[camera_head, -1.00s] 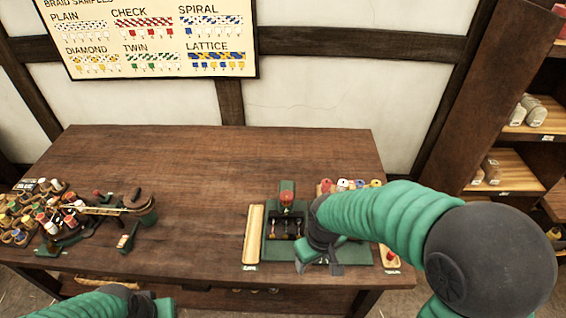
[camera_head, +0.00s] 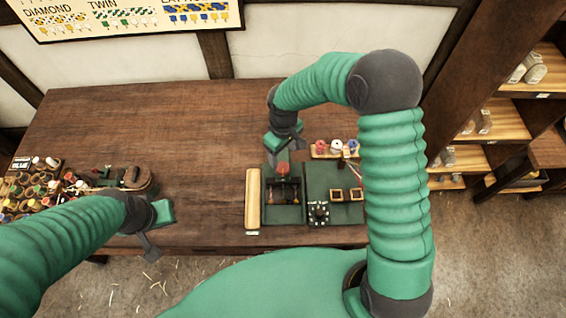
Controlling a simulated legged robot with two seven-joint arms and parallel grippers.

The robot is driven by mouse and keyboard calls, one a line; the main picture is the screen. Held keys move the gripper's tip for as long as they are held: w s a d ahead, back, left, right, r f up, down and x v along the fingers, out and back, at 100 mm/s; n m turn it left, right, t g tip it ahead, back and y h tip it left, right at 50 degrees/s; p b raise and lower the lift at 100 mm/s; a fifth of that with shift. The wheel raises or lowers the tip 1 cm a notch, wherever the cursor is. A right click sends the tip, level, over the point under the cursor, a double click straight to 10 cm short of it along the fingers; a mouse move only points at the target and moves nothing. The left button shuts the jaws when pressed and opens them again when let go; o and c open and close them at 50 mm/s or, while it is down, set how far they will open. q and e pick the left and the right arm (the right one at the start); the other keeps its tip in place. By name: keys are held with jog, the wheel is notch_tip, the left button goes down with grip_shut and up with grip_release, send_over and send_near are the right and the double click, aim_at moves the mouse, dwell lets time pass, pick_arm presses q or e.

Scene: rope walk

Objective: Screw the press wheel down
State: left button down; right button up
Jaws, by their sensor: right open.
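The press stands at the table's front middle, a green frame with a small red wheel (camera_head: 283,167) at its top and dark fittings in its bed (camera_head: 283,190). My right gripper (camera_head: 286,151) is open just above and behind the red wheel, jaws pointing down; I cannot tell whether it touches it. It hides part of the press's top. My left gripper (camera_head: 157,232) hangs over the front edge of the table, left of the press and well apart from it; its jaw gap is not clear.
A long wooden tray (camera_head: 253,200) lies left of the press. Right of it is a green board (camera_head: 330,178) with a black notched disc (camera_head: 318,212) and small wooden frames. Spools (camera_head: 337,146) stand behind. Several bobbins crowd the table's left end. The table's back middle (camera_head: 180,120) is clear.

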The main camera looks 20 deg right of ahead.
aim_at(283, 167)
jog(key=f, duration=0.3)
jog(key=w+f+p, duration=0.1)
jog(key=f, duration=0.6)
jog(key=shift+w+d+p, duration=0.15)
jog(key=shift+w+p, duration=0.25)
jog(key=shift+s+f, duration=0.15)
jog(key=shift+s, duration=0.3)
jog(key=shift+w, duration=0.3)
jog(key=c, duration=1.4)
pick_arm(q)
jog(key=shift+w+d+r, duration=0.1)
jog(key=shift+w+r, duration=0.7)
jog(key=shift+w, duration=0.1)
jog(key=shift+f, duration=0.1)
